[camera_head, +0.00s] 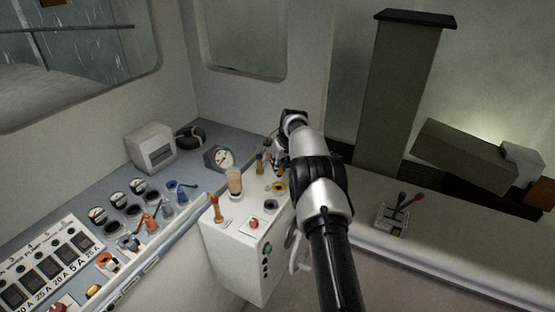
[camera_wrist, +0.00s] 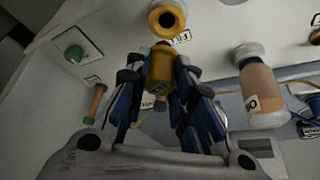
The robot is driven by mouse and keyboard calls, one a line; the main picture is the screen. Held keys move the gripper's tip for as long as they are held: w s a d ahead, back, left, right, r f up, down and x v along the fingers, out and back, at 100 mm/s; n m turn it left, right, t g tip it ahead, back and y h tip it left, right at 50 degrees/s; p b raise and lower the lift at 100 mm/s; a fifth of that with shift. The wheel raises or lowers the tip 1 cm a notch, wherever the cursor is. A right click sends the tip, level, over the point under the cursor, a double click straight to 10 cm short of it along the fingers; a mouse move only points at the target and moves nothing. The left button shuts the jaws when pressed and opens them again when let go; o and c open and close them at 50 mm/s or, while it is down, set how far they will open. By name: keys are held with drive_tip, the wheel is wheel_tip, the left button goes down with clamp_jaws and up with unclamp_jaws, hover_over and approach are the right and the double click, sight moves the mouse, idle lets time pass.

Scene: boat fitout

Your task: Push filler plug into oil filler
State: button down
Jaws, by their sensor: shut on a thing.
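The filler plug (camera_wrist: 159,70) is an amber-yellow block. My gripper (camera_wrist: 160,78) is shut on it, with a blue and black finger on each side. The oil filler (camera_wrist: 167,18) is a yellow ring around a dark hole, with a label beside it. In the wrist view the plug appears just below the ring, with a small gap in the picture; their height difference cannot be told. In the head view the oil filler (camera_head: 280,187) sits on top of the white cabinet, beside my arm.
The white cabinet (camera_head: 222,240) also carries an amber-filled jar (camera_head: 234,182), an orange handle (camera_head: 217,209) and a red button (camera_head: 254,222). The jar (camera_wrist: 262,90) stands right of my gripper in the wrist view. A switch panel (camera_head: 45,262) lies left.

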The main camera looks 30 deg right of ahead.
sight(281, 175)
drive_tip(key=shift+f, duration=0.15)
drive_tip(key=shift+f+b, duration=1)
drive_tip(key=shift+f, duration=0.95)
drive_tip(key=shift+f+b, duration=1.25)
drive_tip(key=shift+f, duration=0.25)
drive_tip(key=c, duration=1.3)
unclamp_jaws()
drive_tip(key=shift+r, duration=0.15)
drive_tip(key=v, duration=1.2)
